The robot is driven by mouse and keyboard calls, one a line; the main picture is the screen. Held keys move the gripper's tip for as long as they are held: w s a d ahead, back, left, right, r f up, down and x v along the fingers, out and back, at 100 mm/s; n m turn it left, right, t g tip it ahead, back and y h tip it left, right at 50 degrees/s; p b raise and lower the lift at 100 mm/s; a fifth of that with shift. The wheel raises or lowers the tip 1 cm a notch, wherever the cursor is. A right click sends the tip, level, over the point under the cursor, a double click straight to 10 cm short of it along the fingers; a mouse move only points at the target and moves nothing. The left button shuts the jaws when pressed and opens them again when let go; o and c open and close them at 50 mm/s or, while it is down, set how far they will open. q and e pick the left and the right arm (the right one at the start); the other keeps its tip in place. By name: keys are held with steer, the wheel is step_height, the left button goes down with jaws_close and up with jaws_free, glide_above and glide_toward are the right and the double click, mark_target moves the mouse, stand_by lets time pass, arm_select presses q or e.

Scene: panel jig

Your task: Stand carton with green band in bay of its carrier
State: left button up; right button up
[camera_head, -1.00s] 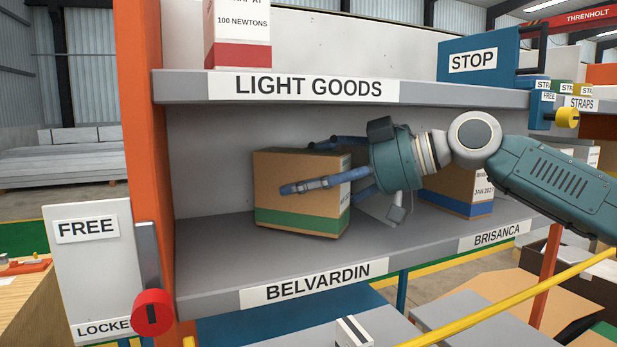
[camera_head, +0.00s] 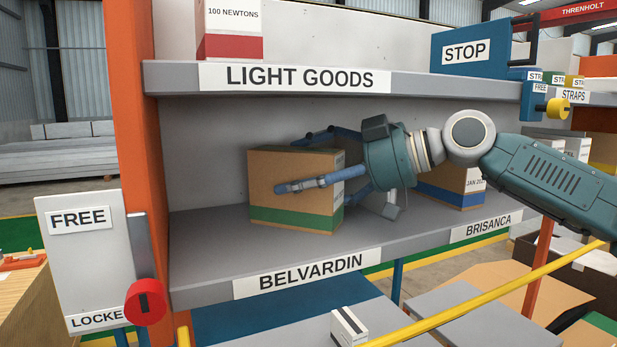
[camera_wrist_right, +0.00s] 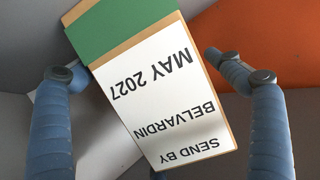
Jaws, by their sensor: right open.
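The brown carton with the green band (camera_head: 290,165) stands on the shelf above the BELVARDIN label (camera_head: 312,275), its green band at the bottom. Its printed side, reading SEND BY BELVARDIN, MAY 2027, fills the middle of the right wrist view (camera_wrist_right: 160,95). My right gripper (camera_head: 297,162) reaches in from the right and is open, with one finger in front of the carton and one behind it. In the wrist view a gap shows beside the right-hand finger; contact at the left-hand finger is unclear. My left gripper is not in view.
A carton with a blue band (camera_head: 455,187) stands behind my wrist, above the BRISANCA label (camera_head: 488,226). The LIGHT GOODS shelf (camera_head: 420,85) runs overhead. An orange post (camera_head: 137,130) bounds the bay at left. A yellow bar (camera_head: 470,305) crosses in front.

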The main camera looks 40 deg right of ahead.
mark_target(342, 168)
steer(key=shift+r, duration=0.15)
steer(key=b+v, duration=0.3)
steer(key=shift+s+d, duration=0.25)
steer(key=shift+s, duration=0.1)
steer(key=b+v, duration=0.2)
steer(key=v, duration=0.4)
steer(key=shift+s+d+r+b, duration=0.2)
steer(key=shift+s+r+b, duration=0.05)
steer(key=shift+s+b, duration=0.1)
steer(key=shift+s+d+r, duration=0.25)
steer(key=shift+s, duration=0.2)
